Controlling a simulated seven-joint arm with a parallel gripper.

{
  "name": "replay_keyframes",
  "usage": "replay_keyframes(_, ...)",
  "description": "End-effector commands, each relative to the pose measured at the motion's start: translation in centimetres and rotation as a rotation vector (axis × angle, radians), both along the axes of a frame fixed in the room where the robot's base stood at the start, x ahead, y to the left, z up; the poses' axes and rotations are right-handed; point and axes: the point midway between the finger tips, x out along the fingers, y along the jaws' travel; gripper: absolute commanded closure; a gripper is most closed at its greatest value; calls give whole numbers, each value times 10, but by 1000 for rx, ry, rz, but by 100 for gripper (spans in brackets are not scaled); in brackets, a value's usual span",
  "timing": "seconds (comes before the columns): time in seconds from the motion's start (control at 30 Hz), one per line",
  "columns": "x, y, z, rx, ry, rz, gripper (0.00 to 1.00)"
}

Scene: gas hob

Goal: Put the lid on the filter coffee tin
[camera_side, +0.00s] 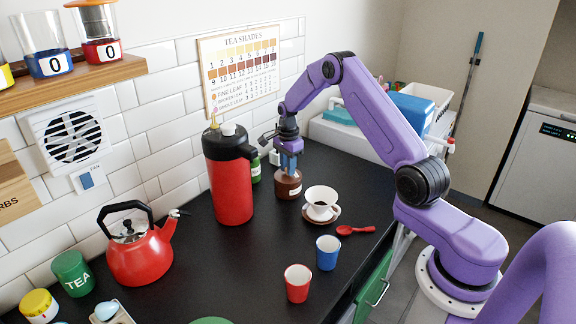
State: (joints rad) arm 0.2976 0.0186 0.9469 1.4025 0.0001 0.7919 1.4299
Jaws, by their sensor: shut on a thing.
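The filter coffee tin (286,190) is a brown, round tin with a pale label. It stands on the dark worktop near the wall, right of the red flask. My gripper (289,168) points straight down over the tin's top. Its blue fingers are close together and shut on what looks like the lid. The lid is small and mostly hidden by the fingers, and I cannot tell whether it touches the tin's rim.
The tall red flask (229,185) and a green bottle (255,171) stand close left of the tin. A white coffee dripper (321,197), red spoon (355,230), blue cup (328,252) and red cup (298,283) are nearer. A red kettle (139,258) stands left. The centre worktop is clear.

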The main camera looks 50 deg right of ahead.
Motion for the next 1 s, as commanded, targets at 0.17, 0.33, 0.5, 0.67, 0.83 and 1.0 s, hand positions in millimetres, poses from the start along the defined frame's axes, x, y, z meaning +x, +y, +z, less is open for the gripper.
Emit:
replay_keyframes(0.17, 0, 0, -2, 0, -1, 0, 100)
replay_keyframes(0.33, 0, 0, -2, 0, -1, 0, 47)
replay_keyframes(0.5, 0, 0, -2, 0, 0, 0, 47)
replay_keyframes(0.67, 0, 0, 0, 0, -1, 0, 47)
replay_keyframes(0.83, 1, 0, 19, -2, -4, 0, 47)
replay_keyframes(1.0, 1, 0, 53, -2, -5, 0, 47)
